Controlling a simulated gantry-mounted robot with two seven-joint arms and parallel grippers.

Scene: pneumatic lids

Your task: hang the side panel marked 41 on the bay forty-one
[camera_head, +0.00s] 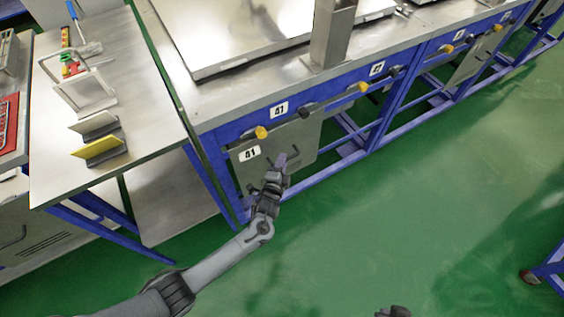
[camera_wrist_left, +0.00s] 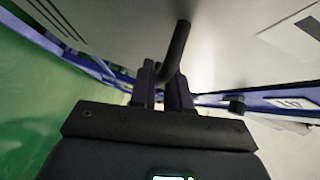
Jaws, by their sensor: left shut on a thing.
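The side panel marked 41 (camera_head: 303,138) is a grey metal sheet, upright at the front of bay forty-one, just below its blue beam. Its own 41 plate (camera_head: 250,153) is at its upper left. My left gripper (camera_head: 277,168) is shut on the panel's dark handle, a bent bar that shows between the fingers in the left wrist view (camera_wrist_left: 178,50). The bay's 41 label (camera_head: 279,109) is on the blue beam. I cannot tell whether the panel's top edge is hooked on. A dark tip at the bottom edge seems to be my right gripper (camera_head: 393,312), mostly cut off.
Yellow-knobbed levers (camera_head: 261,132) stick out along the beam. A steel side table (camera_head: 150,110) at the left carries a yellow-edged bracket (camera_head: 98,147) and tools. Blue legs and rails (camera_head: 352,152) stand under the bench. The green floor (camera_head: 400,210) in front is clear.

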